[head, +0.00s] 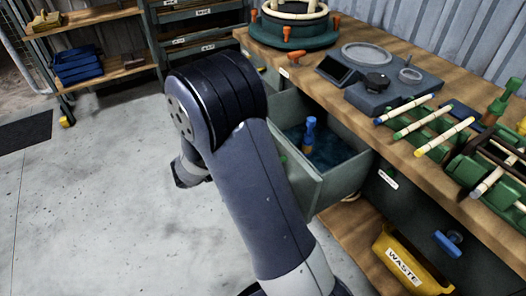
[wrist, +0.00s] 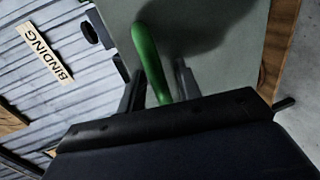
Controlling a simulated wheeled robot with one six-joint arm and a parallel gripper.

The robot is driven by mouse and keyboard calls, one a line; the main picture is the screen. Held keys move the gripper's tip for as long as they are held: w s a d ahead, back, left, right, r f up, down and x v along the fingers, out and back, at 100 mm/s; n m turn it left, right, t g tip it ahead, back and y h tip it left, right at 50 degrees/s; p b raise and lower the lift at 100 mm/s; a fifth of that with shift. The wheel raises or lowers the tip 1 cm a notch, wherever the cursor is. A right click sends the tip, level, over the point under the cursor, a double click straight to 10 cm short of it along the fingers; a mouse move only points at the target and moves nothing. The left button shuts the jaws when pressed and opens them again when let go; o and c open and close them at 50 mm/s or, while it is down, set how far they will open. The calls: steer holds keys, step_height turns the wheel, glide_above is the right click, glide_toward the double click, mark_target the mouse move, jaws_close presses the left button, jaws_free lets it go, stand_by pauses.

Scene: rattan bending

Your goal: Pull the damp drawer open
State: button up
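A grey-green drawer (head: 327,184) stands pulled out from the workbench in the head view. Inside it are a dark blue-green surface and an upright blue item (head: 310,132). I cannot read a label on its front. In the wrist view, its green handle (wrist: 147,45) stands out from the pale front panel (wrist: 205,35). My gripper (wrist: 161,80) has one dark finger on each side of this handle. The fingers look close to it, but whether they press on it is unclear. In the head view, my arm hides the gripper and most of the handle.
The bench top (head: 300,72) carries a dark grey station (head: 392,90), coloured sticks and a green jig (head: 480,165). A yellow waste bin (head: 405,262) sits below right. Shelves stand at back left. The concrete floor (head: 100,200) at left is clear.

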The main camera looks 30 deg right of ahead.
steer(key=shift+a, duration=0.1)
steer(key=p+v, duration=0.1)
steer(key=v, duration=0.9)
steer(key=shift+a, duration=0.25)
steer(key=shift+s, duration=0.1)
steer(key=b+x, duration=0.1)
steer(key=x, duration=0.9)
steer(key=shift+d, duration=0.55)
steer(key=shift+r, duration=0.15)
